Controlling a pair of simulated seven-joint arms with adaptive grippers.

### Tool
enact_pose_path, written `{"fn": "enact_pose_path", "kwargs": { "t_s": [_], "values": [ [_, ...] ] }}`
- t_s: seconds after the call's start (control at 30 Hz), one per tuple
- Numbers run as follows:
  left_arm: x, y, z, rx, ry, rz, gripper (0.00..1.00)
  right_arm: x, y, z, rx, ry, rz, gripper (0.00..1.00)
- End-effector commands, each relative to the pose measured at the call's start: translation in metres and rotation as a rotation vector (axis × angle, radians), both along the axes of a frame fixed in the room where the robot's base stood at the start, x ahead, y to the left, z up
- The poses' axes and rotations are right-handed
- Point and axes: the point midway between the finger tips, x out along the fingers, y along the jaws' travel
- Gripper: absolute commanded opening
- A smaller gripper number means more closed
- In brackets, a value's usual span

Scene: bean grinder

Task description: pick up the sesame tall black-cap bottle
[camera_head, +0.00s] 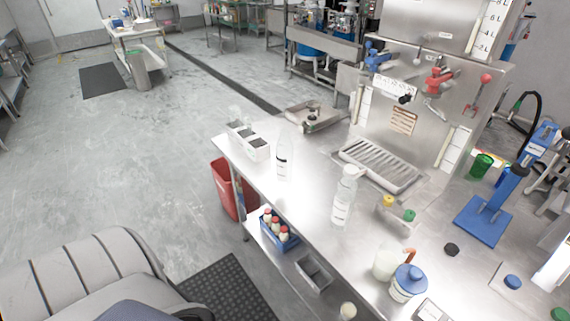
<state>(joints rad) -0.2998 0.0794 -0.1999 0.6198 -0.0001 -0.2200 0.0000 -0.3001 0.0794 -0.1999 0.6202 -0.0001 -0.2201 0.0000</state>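I cannot make out a tall bottle with a black cap in the head view. A tall clear bottle (281,160) with a small label stands upright near the left edge of the steel table (318,170). A second clear bottle (343,200) with a label stands upright nearer the middle; its contents are too faint to name. A small black round piece (451,249) lies on the table to the right, apart from any bottle. Neither of my grippers can be made out in this view.
A white jar with a blue lid (407,283) stands at the front right. A metal drip tray (382,165) lies before the steel machine (425,100). A blue stand (490,213) is at right.

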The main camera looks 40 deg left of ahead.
Motion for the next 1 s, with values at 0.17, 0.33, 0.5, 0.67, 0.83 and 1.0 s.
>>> {"fn": "enact_pose_path", "kwargs": {
  "t_s": [0.17, 0.33, 0.5, 0.67, 0.83, 1.0],
  "values": [
    [-0.0001, 0.0001, 0.0000, 0.000, 0.000, 0.000, 0.45, 0.0000, -0.0002, 0.0000, 0.000, 0.000, 0.000, 0.75],
    [-0.0002, 0.0002, 0.0000, 0.000, 0.000, 0.000, 0.45, 0.0000, -0.0003, 0.0000, 0.000, 0.000, 0.000, 0.75],
    [-0.0002, 0.0002, 0.0000, 0.000, 0.000, 0.000, 0.56, 0.0000, -0.0004, 0.0000, 0.000, 0.000, 0.000, 0.75],
    [-0.0002, 0.0002, 0.0000, 0.000, 0.000, 0.000, 0.75, 0.0000, -0.0006, 0.0000, -0.001, 0.000, 0.000, 0.75],
    [-0.0001, 0.0003, 0.0000, 0.000, 0.000, 0.000, 0.79, 0.0000, -0.0007, 0.0000, -0.001, 0.000, 0.000, 0.75],
    [0.0089, 0.0068, 0.0001, 0.006, -0.010, 0.000, 0.79, 0.0000, -0.0007, 0.0000, -0.001, 0.000, 0.000, 0.75]
  ]
}}
